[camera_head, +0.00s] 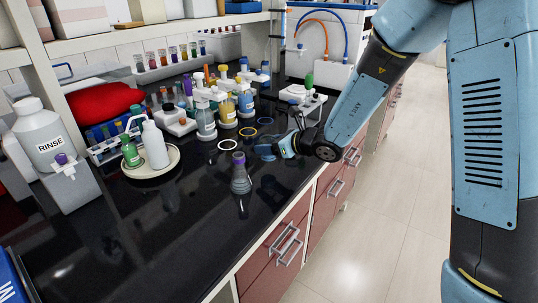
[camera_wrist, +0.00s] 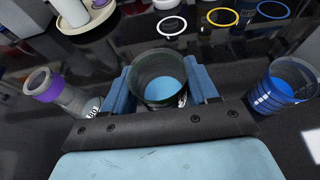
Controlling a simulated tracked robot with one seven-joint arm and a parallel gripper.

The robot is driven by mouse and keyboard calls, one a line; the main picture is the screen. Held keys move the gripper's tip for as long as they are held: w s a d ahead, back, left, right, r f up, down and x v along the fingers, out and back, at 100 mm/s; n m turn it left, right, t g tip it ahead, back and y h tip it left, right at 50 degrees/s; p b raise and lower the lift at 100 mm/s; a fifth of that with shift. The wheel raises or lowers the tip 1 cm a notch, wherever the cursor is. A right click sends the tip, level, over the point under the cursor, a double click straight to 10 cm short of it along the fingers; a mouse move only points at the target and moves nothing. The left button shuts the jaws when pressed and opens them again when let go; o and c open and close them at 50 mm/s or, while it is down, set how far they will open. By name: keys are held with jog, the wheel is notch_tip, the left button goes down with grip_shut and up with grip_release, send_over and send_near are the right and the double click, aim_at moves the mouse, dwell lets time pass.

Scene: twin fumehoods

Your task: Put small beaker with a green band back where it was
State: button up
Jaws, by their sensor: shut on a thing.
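The small beaker with a dark green band (camera_wrist: 160,80) is between the two blue fingers of my gripper (camera_wrist: 164,88) in the wrist view. My gripper is shut on it. The beaker looks upright and has pale blue contents or a blue bottom inside. In the head view my gripper (camera_head: 268,152) is low over the black counter, right of the purple-banded flask. The beaker is hard to make out there, and I cannot tell whether its base touches the counter.
The purple-banded flask (camera_head: 240,178) stands close on one side, and a blue-marked beaker (camera_wrist: 283,88) on the other. White (camera_head: 228,145), yellow (camera_head: 248,131) and blue (camera_head: 265,120) rings lie beyond. Several bottles stand behind. The counter's front left is clear.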

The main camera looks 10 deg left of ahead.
jog(key=shift+w+a+f, duration=0.25)
jog(key=shift+w+f, duration=0.1)
jog(key=shift+f, duration=1.6)
jog(key=o, duration=1.1)
jog(key=shift+f, duration=0.1)
